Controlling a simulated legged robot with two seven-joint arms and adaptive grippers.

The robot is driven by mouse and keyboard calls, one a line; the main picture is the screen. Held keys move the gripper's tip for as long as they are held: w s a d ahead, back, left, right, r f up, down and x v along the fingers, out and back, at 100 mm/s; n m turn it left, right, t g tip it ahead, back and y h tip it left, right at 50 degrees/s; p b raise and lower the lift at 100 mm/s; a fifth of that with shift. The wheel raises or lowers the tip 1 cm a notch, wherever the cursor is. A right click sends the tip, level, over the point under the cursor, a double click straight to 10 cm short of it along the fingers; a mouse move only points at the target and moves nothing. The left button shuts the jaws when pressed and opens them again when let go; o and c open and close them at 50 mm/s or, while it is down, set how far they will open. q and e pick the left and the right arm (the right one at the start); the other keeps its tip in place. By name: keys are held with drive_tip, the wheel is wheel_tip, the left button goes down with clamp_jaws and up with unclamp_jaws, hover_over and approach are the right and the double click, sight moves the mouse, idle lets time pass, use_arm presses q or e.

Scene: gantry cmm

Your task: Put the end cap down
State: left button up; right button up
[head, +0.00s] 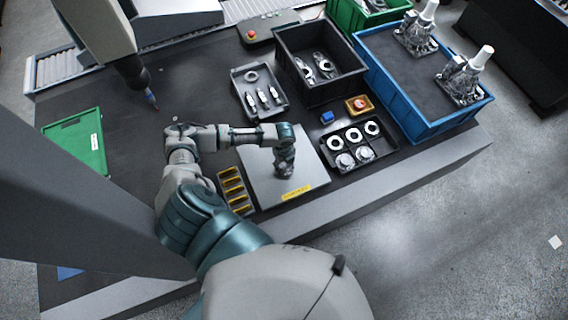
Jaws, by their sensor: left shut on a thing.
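My left gripper (284,166) points down over the light grey plate (262,188), which has a yellow label at its front edge. It is shut on a small metal part, the end cap (284,173), mostly hidden by the fingers. The end cap is at or just above the plate; I cannot tell whether it touches. My right gripper is not in view.
Right of the plate, a black tray (346,167) holds white rings and metal parts. Behind it are a black bin (336,89), a blue crate (405,118) with castings, and a grey tray (240,92). A yellow-slotted rack (247,211) stands left of the plate. A probe (150,96) hangs at left.

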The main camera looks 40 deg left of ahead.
sight(286, 165)
use_arm(q)
drive_tip(key=shift+a+f, duration=0.1)
drive_tip(key=shift+f, duration=0.5)
drive_tip(key=shift+d, duration=0.6)
drive_tip(key=o, duration=1)
drive_tip(key=shift+c, duration=0.2)
drive_tip(key=o, duration=0.3)
drive_tip(key=shift+o, duration=0.2)
drive_tip(key=shift+a, duration=0.4)
drive_tip(key=shift+r, duration=0.3)
wheel_tip(286, 165, up, 3)
drive_tip(key=shift+w+r, duration=0.1)
wheel_tip(286, 165, up, 8)
drive_tip(key=shift+d+r+p, duration=0.15)
drive_tip(key=shift+p, duration=0.2)
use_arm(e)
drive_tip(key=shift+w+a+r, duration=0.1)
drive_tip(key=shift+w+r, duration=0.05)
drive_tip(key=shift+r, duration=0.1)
